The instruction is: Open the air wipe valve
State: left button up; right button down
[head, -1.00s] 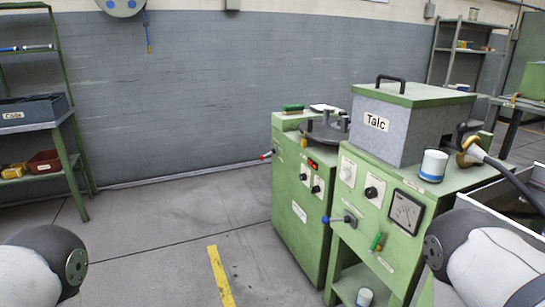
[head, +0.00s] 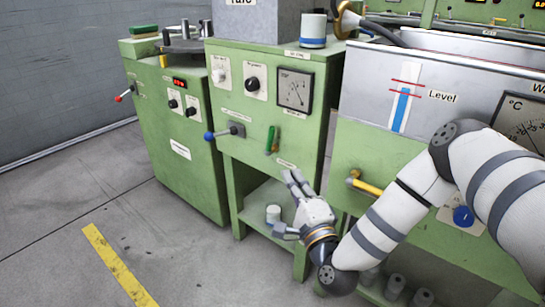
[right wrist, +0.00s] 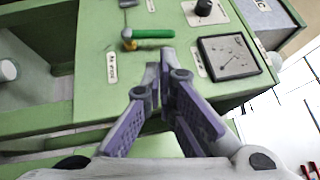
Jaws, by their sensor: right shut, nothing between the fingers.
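A small valve with a green lever handle (head: 272,138) is on the front of the green machine, right of a blue-knobbed lever. Its handle stands nearly upright. In the right wrist view the green handle (right wrist: 153,33) lies level, with a brass body at its left end and a small label (right wrist: 111,67) beside it, hard to read. My right gripper (head: 293,175) is just below and right of the valve, in front of the machine's lower edge. In the right wrist view its fingers (right wrist: 158,72) are together and empty, apart from the handle. My left gripper is out of view.
The blue-knobbed lever (head: 225,132) and a square gauge (head: 295,90) are on the same panel. A yellow-handled valve (head: 364,185) is on the machine to the right, by my forearm. A white cup (head: 273,214) stands on the lower shelf. Floor at the left is free.

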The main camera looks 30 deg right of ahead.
aim_at(272, 137)
jog(key=b+x, duration=0.2)
jog(key=x, duration=1)
jog(key=shift+w+f, duration=0.1)
jog(key=shift+w, duration=0.35)
jog(key=shift+w, duration=0.1)
